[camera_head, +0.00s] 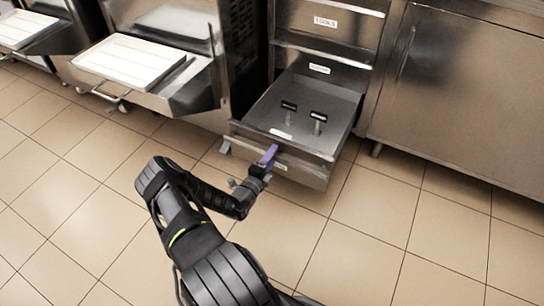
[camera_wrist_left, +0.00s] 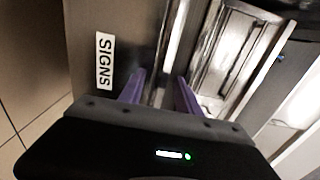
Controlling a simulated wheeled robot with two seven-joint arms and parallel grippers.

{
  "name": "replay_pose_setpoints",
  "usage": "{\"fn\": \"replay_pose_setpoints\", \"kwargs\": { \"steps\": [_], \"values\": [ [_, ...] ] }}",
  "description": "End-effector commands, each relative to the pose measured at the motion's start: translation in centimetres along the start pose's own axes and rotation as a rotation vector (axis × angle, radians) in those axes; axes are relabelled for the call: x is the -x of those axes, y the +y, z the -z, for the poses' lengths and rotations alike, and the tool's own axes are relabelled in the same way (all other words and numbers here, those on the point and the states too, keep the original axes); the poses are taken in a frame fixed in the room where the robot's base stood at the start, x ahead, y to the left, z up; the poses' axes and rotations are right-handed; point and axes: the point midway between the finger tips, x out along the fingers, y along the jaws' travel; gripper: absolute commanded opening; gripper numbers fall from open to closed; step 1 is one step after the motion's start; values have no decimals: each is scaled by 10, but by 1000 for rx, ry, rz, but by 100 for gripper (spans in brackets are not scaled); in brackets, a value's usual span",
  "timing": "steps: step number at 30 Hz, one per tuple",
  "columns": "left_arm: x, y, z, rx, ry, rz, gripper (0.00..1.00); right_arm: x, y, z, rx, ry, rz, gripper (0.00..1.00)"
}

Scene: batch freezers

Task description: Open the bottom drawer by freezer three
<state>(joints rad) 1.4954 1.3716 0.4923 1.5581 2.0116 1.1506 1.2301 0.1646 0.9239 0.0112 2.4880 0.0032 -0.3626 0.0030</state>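The bottom drawer (camera_head: 300,162) of the metal drawer stack stands pulled out, its inside visible from above. Two black-topped items (camera_head: 318,116) stand in it. My left gripper (camera_head: 270,155) is at the drawer's front, its purple fingers over the front edge. In the left wrist view the two purple fingers (camera_wrist_left: 160,88) are spread apart, with a bright metal edge running between them. Whether they touch it is unclear. A label reading SIGNS (camera_wrist_left: 104,61) is on the panel beside them. My right gripper is not in view.
Above are two shut drawers, one labelled TOOLS (camera_head: 326,22). A freezer with a white tray (camera_head: 130,60) on its ledge stands to the left. A steel cabinet (camera_head: 470,90) stands to the right. The tiled floor (camera_head: 370,250) in front is clear.

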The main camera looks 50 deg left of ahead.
Motion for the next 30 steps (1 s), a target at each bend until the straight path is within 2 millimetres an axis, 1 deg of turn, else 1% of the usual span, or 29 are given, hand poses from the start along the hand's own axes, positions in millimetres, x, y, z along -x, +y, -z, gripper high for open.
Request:
{"fn": "replay_pose_setpoints", "kwargs": {
  "steps": [5, 8, 11, 15, 20, 24, 30],
  "values": [
    [4, 0, 0, 0, 0, -1, 40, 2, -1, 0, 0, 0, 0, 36],
    [14, -1, -1, 0, -2, -2, 40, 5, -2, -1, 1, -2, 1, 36],
    [28, -2, 0, 1, -1, -2, 40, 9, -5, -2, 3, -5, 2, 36],
    [53, -2, 0, 2, -2, -3, 40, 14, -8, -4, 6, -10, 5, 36],
    [73, 0, 0, 1, -1, -2, 40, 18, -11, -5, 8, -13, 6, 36],
    [78, 0, 0, 0, -1, 0, 40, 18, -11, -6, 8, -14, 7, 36],
    [78, 0, 0, 0, 0, 0, 40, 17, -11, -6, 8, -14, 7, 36]
  ]
}}
